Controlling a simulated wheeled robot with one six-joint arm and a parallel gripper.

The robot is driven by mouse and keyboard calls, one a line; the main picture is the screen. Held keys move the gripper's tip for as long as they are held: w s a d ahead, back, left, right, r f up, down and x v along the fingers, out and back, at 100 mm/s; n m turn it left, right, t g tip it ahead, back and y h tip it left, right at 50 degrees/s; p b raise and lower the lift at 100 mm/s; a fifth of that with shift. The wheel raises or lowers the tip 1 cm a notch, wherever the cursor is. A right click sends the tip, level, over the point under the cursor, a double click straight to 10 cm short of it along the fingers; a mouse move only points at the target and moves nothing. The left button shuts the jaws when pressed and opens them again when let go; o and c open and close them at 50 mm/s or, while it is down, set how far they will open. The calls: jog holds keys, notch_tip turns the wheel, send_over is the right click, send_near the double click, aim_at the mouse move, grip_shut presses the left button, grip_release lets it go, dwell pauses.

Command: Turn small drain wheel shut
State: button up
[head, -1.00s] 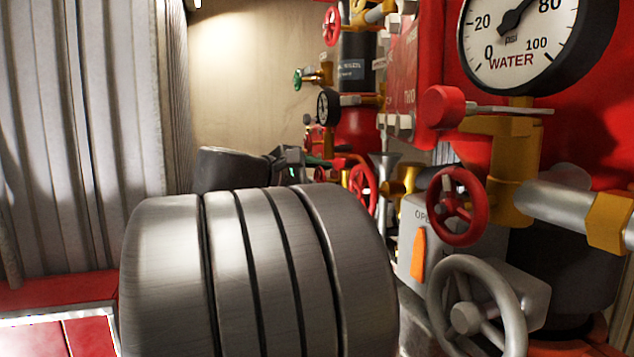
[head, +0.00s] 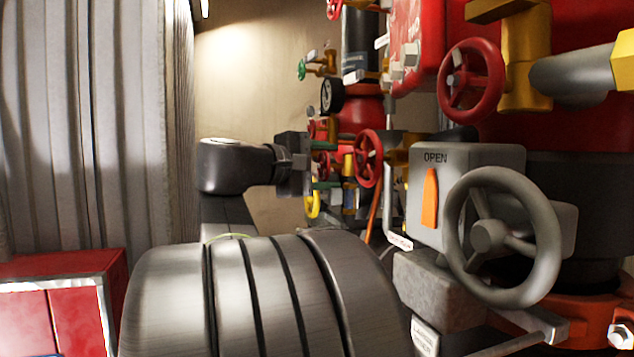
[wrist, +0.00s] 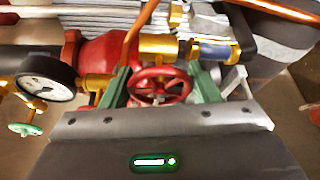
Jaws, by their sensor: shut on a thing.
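A small red handwheel (wrist: 160,88) with spokes sits between the two green fingers of my gripper (wrist: 157,80) in the wrist view. The fingers are shut on it, one on each side of its rim. In the head view my gripper (head: 325,167) is at the middle distance, its green fingers pointing right into the pipework. The held wheel is mostly hidden there among red and yellow fittings.
A large grey handwheel (head: 503,238) stands near at right, beside a grey box (head: 460,165) marked OPEN. Red handwheels (head: 472,80) (head: 368,158), a small gauge (head: 331,95) and a green wheel (head: 302,70) crowd the pipework. Corrugated wall (head: 90,130) stands at left.

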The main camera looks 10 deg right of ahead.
dwell(0.3)
jog(key=o, duration=0.7)
jog(key=f+b+v, duration=0.1)
jog(key=b+v, duration=0.1)
jog(key=v, duration=1.1)
jog(key=shift+s+a+r, duration=0.25)
jog(key=shift+a+r, duration=0.1)
jog(key=shift+r, duration=0.15)
